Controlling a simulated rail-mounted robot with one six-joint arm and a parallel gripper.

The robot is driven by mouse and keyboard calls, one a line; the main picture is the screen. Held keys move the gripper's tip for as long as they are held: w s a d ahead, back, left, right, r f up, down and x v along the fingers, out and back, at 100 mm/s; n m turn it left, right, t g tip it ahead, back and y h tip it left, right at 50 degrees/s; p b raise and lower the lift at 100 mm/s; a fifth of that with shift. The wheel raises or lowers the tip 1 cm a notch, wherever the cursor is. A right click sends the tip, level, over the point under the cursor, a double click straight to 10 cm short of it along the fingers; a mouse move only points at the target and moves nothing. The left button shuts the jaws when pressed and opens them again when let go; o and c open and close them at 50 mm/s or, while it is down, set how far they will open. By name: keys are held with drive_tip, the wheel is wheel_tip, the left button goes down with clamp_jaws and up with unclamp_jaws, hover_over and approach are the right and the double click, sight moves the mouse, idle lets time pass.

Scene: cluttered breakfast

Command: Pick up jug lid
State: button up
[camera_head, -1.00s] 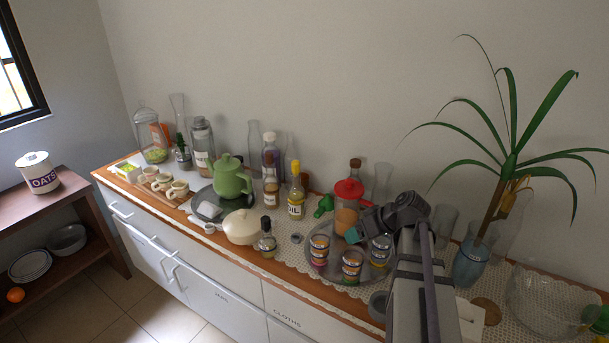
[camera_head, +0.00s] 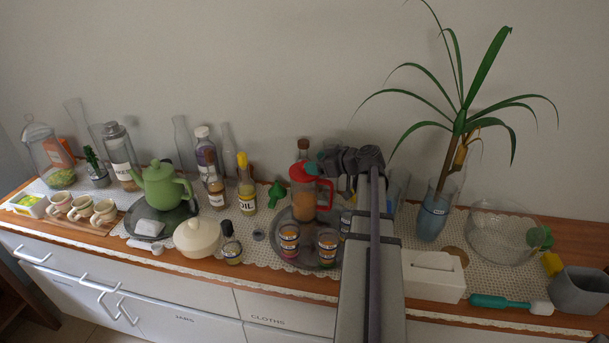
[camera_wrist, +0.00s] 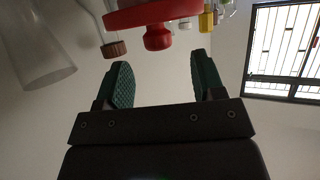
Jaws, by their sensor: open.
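The red jug lid (camera_head: 302,170) sits on a clear jug (camera_head: 303,203) of orange liquid with a red handle, on a round grey tray (camera_head: 267,236). My gripper (camera_head: 315,168) is at the height of the lid, just right of it in the head view, and partly overlaps it. In the wrist view the lid (camera_wrist: 155,12) shows at the top edge with its round knob (camera_wrist: 157,38), beyond my open green-padded fingers (camera_wrist: 160,82). Nothing is between the fingers. Whether a finger touches the lid cannot be told.
Cans (camera_head: 289,240) stand on the tray in front of the jug. A brown-capped bottle (camera_head: 303,150) stands behind. The green teapot (camera_head: 161,187) and oil bottle (camera_head: 246,190) are left; a vase with a plant (camera_head: 434,215) and a white tissue box (camera_head: 433,277) are right.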

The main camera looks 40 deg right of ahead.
drive_tip(key=b+x, duration=0.1)
drive_tip(key=x, duration=0.3)
drive_tip(key=shift+w+f+b, duration=0.25)
drive_tip(key=shift+w+b, duration=0.05)
drive_tip(key=shift+b, duration=0.1)
drive_tip(key=shift+w+a, duration=0.1)
drive_tip(key=shift+w, duration=0.2)
drive_tip(key=shift+s+r, duration=0.1)
drive_tip(key=c, duration=1)
wheel_tip(320, 180, up, 10)
drive_tip(key=p, duration=1)
